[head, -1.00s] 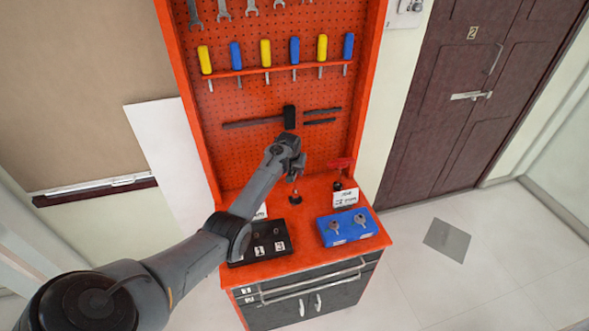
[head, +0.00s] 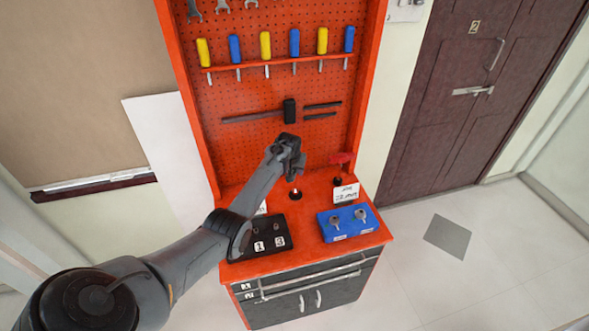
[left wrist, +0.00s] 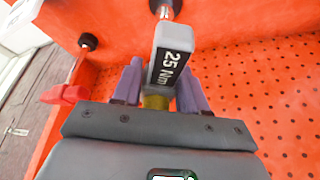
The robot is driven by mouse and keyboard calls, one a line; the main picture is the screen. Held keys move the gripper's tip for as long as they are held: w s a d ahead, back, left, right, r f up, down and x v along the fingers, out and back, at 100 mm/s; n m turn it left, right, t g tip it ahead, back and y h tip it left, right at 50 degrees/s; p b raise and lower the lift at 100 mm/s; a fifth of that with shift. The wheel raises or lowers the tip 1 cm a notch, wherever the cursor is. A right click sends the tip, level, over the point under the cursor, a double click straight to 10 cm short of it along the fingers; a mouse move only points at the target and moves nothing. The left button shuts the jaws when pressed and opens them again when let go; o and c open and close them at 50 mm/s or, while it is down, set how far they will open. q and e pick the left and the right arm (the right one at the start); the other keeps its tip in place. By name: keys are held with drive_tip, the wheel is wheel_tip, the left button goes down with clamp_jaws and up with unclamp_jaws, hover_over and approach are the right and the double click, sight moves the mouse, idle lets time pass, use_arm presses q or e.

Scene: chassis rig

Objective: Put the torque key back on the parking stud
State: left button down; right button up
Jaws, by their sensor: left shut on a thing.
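The torque key (left wrist: 168,58) is a grey piece with a black "25 Nm" label and a brass-coloured part below. My left gripper (left wrist: 158,92) is shut on it, with purple fingers on both sides. In the head view the left gripper (head: 291,174) is over the back of the red bench top, and the key is hard to make out. The parking stud (head: 295,193), with a dark round base and bright tip, stands just below the gripper. A shiny stud-like tip (left wrist: 165,10) shows beyond the key in the left wrist view; whether they touch I cannot tell.
A black block (head: 262,252) with numbered slots stands front left on the bench, and a blue block (head: 330,238) with two keys front right. A red-handled fixture (head: 343,158) and a white sign (head: 346,193) are to the right. The pegboard (head: 240,150) rises behind.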

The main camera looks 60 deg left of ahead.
idle(0.3)
use_arm(q)
drive_tip(key=c, duration=0.5)
unclamp_jaws()
